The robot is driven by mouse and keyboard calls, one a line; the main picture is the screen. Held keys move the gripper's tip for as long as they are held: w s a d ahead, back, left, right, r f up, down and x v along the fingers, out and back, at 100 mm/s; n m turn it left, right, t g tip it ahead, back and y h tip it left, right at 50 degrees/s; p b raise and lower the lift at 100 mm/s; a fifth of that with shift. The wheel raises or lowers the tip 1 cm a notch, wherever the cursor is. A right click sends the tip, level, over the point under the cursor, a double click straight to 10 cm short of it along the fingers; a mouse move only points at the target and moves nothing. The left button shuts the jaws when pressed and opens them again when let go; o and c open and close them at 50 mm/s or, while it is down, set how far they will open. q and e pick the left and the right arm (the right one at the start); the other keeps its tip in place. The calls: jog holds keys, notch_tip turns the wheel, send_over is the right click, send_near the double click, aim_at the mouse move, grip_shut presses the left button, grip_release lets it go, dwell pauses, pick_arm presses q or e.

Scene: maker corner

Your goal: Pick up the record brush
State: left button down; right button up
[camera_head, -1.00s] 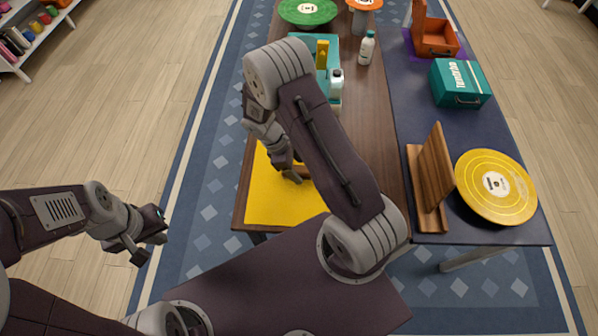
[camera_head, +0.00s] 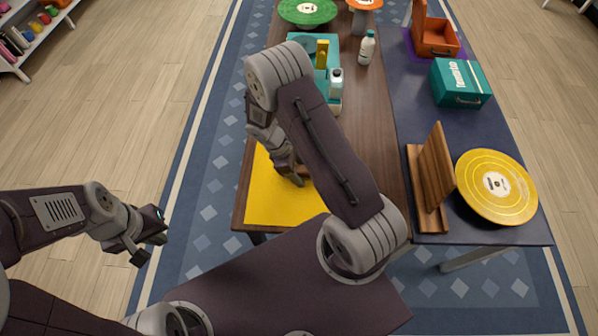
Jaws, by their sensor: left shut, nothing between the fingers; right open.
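A small brown wooden piece, likely the record brush (camera_head: 303,171), lies on the yellow mat (camera_head: 270,207) on the wooden table. My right arm and gripper hide most of it. My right gripper (camera_head: 296,179) is open and low over the mat, right beside the brown piece. I cannot tell whether its fingers are around the piece or touching it. My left gripper (camera_head: 152,248) is shut and empty, out over the rug to the left of the table.
On the dark table at right are a wooden stand (camera_head: 433,180), a yellow record (camera_head: 513,204), a teal case (camera_head: 461,83) and an orange case (camera_head: 436,38).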

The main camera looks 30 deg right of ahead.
aim_at(301, 170)
grip_shut()
jog(key=shift+r, duration=0.45)
jog(key=r, duration=0.4)
jog(key=shift+s+d+r, duration=0.15)
jog(key=shift+s, duration=0.1)
jog(key=s+d+r, duration=0.5)
jog(key=s+r, duration=0.1)
jog(key=s, duration=0.4)
jog(key=shift+r, duration=0.2)
jog(key=shift+w+d, duration=0.1)
